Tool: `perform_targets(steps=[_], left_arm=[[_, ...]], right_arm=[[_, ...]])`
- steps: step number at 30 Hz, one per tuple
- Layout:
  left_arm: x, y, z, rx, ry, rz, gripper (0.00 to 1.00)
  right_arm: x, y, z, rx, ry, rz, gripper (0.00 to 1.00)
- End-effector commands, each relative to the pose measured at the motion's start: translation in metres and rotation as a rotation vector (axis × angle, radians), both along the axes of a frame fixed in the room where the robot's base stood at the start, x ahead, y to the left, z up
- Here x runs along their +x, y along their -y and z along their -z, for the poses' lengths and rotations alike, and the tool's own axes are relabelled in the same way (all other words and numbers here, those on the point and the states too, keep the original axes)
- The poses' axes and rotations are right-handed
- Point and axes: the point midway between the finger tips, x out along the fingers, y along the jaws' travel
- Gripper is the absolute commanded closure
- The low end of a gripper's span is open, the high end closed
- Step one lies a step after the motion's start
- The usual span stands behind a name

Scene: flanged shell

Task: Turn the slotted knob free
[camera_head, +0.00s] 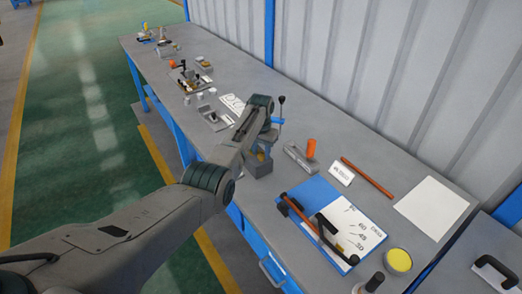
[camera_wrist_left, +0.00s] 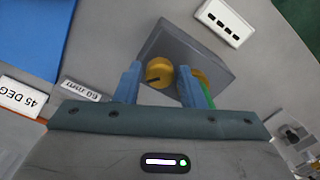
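The yellow slotted knob (camera_wrist_left: 159,72) sits on a dark grey block (camera_wrist_left: 193,50) in the left wrist view. A dark slot crosses its face. My left gripper (camera_wrist_left: 160,70) has one blue finger on each side of the knob, with a narrow gap on both sides, so it looks open around it. A second yellow and green part (camera_wrist_left: 203,82) is partly hidden behind the right-hand finger. In the head view the block (camera_head: 258,166) stands near the bench's front edge, under my left arm, which hides much of it. My right gripper is not in view.
The wrist view shows a white slotted plate (camera_wrist_left: 224,22) beside the block, and labels reading 60 MM (camera_wrist_left: 80,91) and 45 DEG (camera_wrist_left: 22,95). In the head view, a grey fixture with an orange cylinder (camera_head: 311,148) and a blue board (camera_head: 318,190) lie right of the block.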

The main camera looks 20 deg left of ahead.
Motion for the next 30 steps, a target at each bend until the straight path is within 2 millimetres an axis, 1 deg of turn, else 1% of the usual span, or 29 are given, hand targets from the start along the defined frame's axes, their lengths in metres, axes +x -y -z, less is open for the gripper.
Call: perform_targets(steps=[2,6,7,17,23,30], left_arm=[[0.0,0.0,0.0,0.0,0.0,0.0,0.64],[0.0,0.0,0.0,0.0,0.0,0.0,0.92],[0.0,0.0,0.0,0.0,0.0,0.0,0.96],[0.0,0.0,-0.001,0.0,0.001,-0.043,0.96],[0.001,0.001,-0.002,-0.001,0.002,-0.156,0.96],[0.001,0.001,-0.002,-0.001,0.002,-0.351,0.96]], right_arm=[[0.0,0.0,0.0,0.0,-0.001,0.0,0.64],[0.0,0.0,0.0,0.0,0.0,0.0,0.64],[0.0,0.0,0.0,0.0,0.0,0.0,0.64],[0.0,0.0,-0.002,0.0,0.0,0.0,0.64],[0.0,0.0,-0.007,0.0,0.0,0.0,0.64],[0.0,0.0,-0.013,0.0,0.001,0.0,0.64]])
